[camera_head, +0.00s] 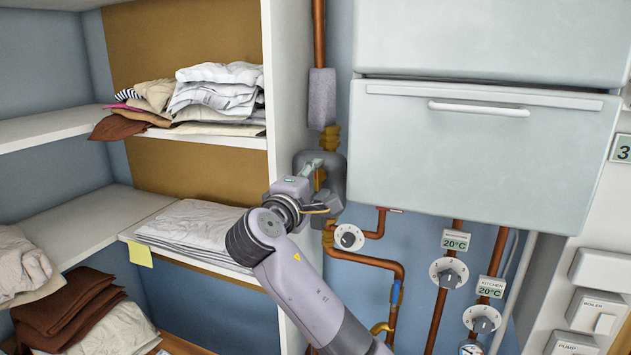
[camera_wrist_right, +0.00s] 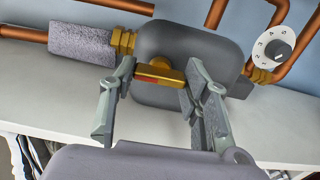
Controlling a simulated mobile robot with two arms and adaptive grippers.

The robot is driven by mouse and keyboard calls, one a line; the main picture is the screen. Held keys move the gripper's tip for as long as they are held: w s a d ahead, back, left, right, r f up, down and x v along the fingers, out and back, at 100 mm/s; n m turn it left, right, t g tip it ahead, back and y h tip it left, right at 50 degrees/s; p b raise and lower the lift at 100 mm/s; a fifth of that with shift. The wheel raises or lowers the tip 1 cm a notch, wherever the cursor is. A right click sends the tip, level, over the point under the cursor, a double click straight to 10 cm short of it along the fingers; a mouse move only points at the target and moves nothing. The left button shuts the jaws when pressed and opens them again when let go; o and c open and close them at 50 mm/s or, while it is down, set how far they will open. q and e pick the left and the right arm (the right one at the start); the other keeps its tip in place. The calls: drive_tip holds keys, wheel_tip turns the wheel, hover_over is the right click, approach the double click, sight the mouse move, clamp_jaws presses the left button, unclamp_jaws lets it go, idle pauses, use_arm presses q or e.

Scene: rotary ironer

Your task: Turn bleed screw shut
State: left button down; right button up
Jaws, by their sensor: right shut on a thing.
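The bleed screw (camera_wrist_right: 166,74) is a brass piece with a crossbar and a small red mark, on the front of a dark grey rounded housing (camera_wrist_right: 205,50). My right gripper (camera_wrist_right: 160,80) has its fingers on either side of the crossbar and is shut on it. In the head view my right gripper (camera_head: 318,182) is at the grey housing (camera_head: 334,201), beside the shelf's side wall, and the arm hides most of the screw there. My left gripper is not in view.
A white numbered dial (camera_head: 348,238) sits just below right of the housing, with copper pipes (camera_head: 385,262) around it. A grey-sleeved pipe (camera_head: 321,98) runs above. The shelf's side wall (camera_head: 286,90) stands close on the left; a grey cabinet (camera_head: 480,150) is on the right.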

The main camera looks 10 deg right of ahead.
drive_tip(key=o, duration=1.2)
drive_tip(key=shift+a, duration=0.1)
drive_tip(key=shift+c, duration=0.2)
drive_tip(key=v, duration=1.2)
